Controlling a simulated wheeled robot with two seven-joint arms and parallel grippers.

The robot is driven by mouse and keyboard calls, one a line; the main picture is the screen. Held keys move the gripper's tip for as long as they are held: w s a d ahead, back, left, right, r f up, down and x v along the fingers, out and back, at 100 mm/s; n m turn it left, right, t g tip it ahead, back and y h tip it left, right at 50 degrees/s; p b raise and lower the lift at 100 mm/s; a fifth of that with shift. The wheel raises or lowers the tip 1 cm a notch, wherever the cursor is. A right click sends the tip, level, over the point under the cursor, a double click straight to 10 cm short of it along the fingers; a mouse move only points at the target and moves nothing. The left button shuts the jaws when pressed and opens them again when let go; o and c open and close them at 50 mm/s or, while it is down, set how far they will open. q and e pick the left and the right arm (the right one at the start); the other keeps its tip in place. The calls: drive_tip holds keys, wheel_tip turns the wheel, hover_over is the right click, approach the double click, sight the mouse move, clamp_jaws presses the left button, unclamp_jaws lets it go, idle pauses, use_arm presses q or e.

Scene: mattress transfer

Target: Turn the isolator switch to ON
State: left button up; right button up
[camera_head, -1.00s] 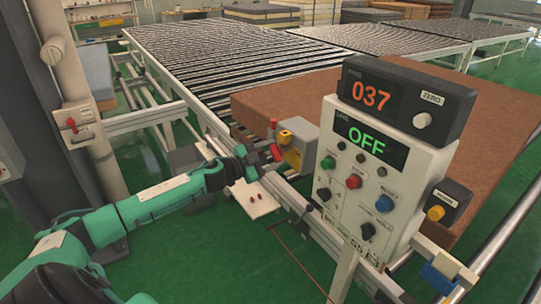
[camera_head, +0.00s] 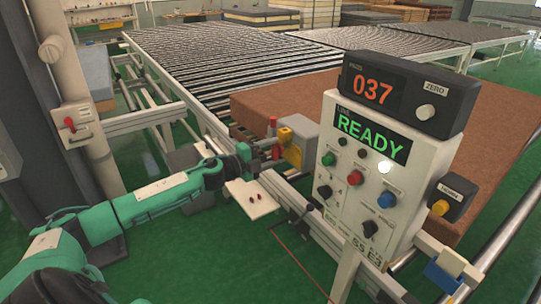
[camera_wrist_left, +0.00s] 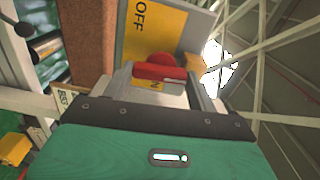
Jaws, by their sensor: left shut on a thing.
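The isolator switch (camera_head: 297,143) is a grey box with a yellow plate on the near side of the roller line. Its plate carries the word OFF in the left wrist view, and its red handle (camera_wrist_left: 158,69) lies between my finger pads there. My left gripper (camera_head: 266,149) reaches in from the left and is shut on the red handle; it also shows in the left wrist view (camera_wrist_left: 162,88). The fingers partly hide the handle, and I cannot read an ON mark. The console display (camera_head: 373,139) reads READY in green. My right gripper is not in view.
The control console (camera_head: 340,207) with buttons and knobs stands just right of the switch. A brown mattress (camera_head: 438,120) lies on the rollers behind. A small white shelf (camera_head: 253,203) sits below my gripper. A column with another red lever (camera_head: 70,124) stands left.

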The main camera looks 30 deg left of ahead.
use_arm(q)
drive_tip(key=shift+m, duration=0.6)
drive_tip(key=o, duration=1)
drive_tip(key=shift+s+f, duration=0.1)
drive_tip(key=shift+s, duration=0.05)
drive_tip(key=shift+s+a+f+b, duration=0.1)
drive_tip(key=shift+s+a+b, duration=0.15)
drive_tip(key=shift+s+b, duration=0.25)
drive_tip(key=shift+b+v, duration=0.45)
drive_tip(key=shift+v, duration=0.45)
drive_tip(key=b, duration=0.2)
approach(273, 154)
drive_tip(key=shift+v, duration=2.15)
drive_tip(key=shift+a, duration=0.2)
